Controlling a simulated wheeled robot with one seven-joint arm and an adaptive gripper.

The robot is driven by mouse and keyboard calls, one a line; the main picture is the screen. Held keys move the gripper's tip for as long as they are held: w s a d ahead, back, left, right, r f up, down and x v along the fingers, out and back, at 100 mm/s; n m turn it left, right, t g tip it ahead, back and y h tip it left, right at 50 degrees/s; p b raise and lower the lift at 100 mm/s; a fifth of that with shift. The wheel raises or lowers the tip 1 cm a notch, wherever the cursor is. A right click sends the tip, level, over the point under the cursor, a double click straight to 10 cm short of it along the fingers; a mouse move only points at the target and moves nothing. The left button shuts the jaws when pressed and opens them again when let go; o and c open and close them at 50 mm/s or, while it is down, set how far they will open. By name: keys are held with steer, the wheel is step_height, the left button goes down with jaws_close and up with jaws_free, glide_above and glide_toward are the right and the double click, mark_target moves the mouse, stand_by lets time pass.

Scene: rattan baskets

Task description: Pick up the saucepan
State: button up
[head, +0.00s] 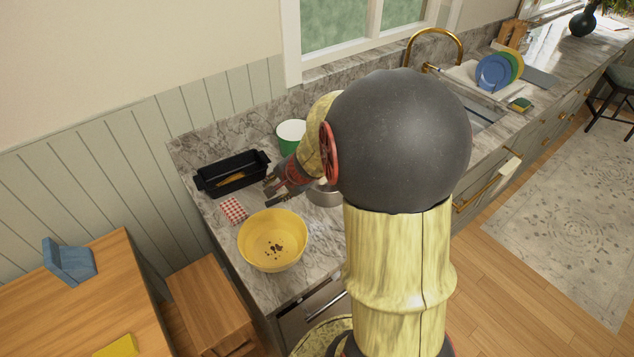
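A silver, round metal vessel (322,196), which looks like the saucepan, stands on the marble counter in the head view. My arm hides much of it, and no handle can be made out. My gripper (271,192) is over the counter to the left of the saucepan, between the black loaf pan and the yellow bowl. Its dark fingertips look spread apart, with nothing seen between them.
A black loaf pan (246,177) lies to the left, near a red checked cloth (233,210). A yellow bowl (258,254) with dark bits stands in front. A green and white container (290,136) is behind. Plates (491,72) stand by the sink.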

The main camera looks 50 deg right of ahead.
steer(key=s+d+f+m+g+h, duration=0.1)
steer(key=s+d+f+m, duration=0.1)
steer(key=d+f+m, duration=0.3)
steer(key=shift+n, duration=0.9)
steer(key=b+x, duration=0.1)
steer(key=x, duration=0.2)
steer(key=d+b+x, duration=0.1)
steer(key=x, duration=0.2)
steer(key=shift+w+d+f, duration=0.1)
steer(key=shift+w, duration=0.3)
jaws_close()
